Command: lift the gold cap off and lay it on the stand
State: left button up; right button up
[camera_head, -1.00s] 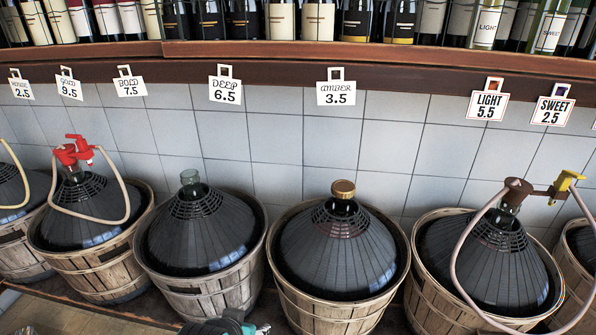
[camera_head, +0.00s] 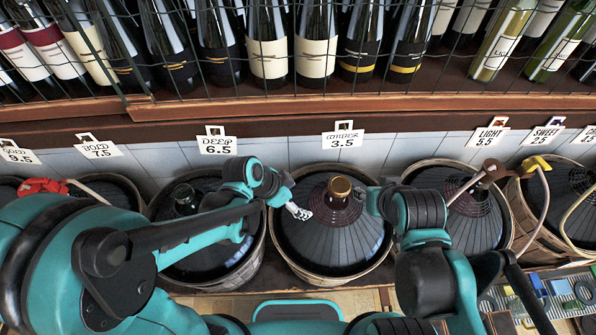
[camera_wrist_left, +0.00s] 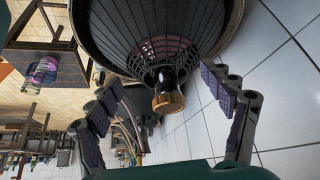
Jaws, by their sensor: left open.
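The gold cap (camera_head: 339,188) sits on the neck of the dark demijohn (camera_head: 310,240) under the AMBER 3.5 tag. My left gripper (camera_head: 293,198) is just left of the cap, open and empty, with its fingers pointing toward it. In the left wrist view the cap (camera_wrist_left: 168,102) shows between the two spread fingers of my left gripper (camera_wrist_left: 160,84), without visible contact. My right arm stands to the right of the cap; its gripper (camera_head: 374,200) is mostly hidden and its jaws cannot be made out. I cannot identify the stand for certain.
Demijohns in wooden baskets stand on both sides, the DEEP one (camera_head: 185,200) partly behind my left arm. A brown tap (camera_head: 490,175) with a hose is on the right one. A wire-fronted bottle shelf (camera_head: 330,103) overhangs the back. A dark wooden table (camera_wrist_left: 45,62) shows in the left wrist view.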

aim_at(339, 185)
pick_arm(q)
jog(key=w+d, duration=0.1)
jog(key=d, duration=0.2)
jog(key=w+d, duration=0.2)
jog(key=d, duration=0.2)
jog(key=w+d+p, duration=0.1)
jog(key=w+d, duration=0.1)
jog(key=d, duration=0.2)
jog(key=shift+d, duration=0.15)
jog(key=shift+w+d+f, duration=0.1)
jog(key=shift+d+f, duration=0.05)
jog(key=shift+f, duration=0.3)
jog(key=c, duration=1.2)
